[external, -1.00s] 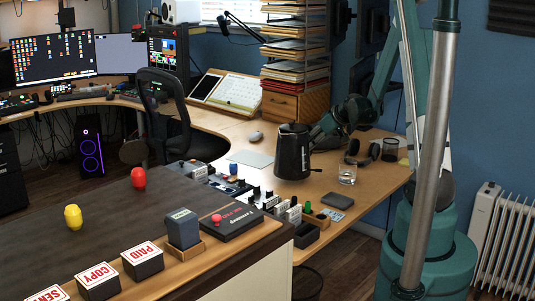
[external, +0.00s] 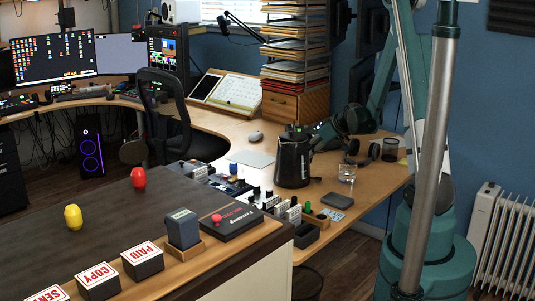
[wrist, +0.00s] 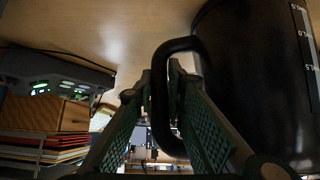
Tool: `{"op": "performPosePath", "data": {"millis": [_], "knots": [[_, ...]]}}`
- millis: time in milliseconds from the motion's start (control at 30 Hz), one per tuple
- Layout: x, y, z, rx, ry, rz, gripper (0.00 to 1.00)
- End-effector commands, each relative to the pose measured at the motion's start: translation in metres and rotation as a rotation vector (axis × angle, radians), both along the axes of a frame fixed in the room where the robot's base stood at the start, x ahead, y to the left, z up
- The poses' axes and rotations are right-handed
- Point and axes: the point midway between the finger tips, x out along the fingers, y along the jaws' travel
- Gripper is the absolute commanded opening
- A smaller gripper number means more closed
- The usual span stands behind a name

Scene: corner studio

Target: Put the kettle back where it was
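The black kettle (external: 292,160) is upright at the right part of the wooden desk. Its base looks on or very near the desktop; I cannot tell for sure if it touches. My gripper (external: 318,141) is at its right rear side, partly hidden by the kettle. In the wrist view the kettle body (wrist: 255,80) fills the right side. Its black handle (wrist: 160,95) passes between the two green-padded fingers of my gripper (wrist: 163,80), which look closed around it.
A water glass (external: 347,173), headphones (external: 363,153) and a mesh cup (external: 390,150) stand right of the kettle. A grey pad (external: 250,158) and a mouse (external: 255,136) lie to its left. A paper rack (external: 295,70) stands behind.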

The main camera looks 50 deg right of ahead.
Motion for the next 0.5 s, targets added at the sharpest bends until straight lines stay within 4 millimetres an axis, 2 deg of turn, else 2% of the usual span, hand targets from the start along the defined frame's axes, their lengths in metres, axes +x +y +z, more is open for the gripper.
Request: {"op": "performPosePath", "data": {"millis": [33,100,133,500], "knots": [[0.0001,0.0000,-0.0004,0.000,0.000,0.000,0.19],[0.0001,-0.0001,-0.0002,0.000,0.000,0.000,0.28],[0.0001,-0.0001,-0.0001,0.000,0.000,0.000,0.29],[0.0000,0.0000,0.0008,0.000,0.000,0.000,0.29]]}}
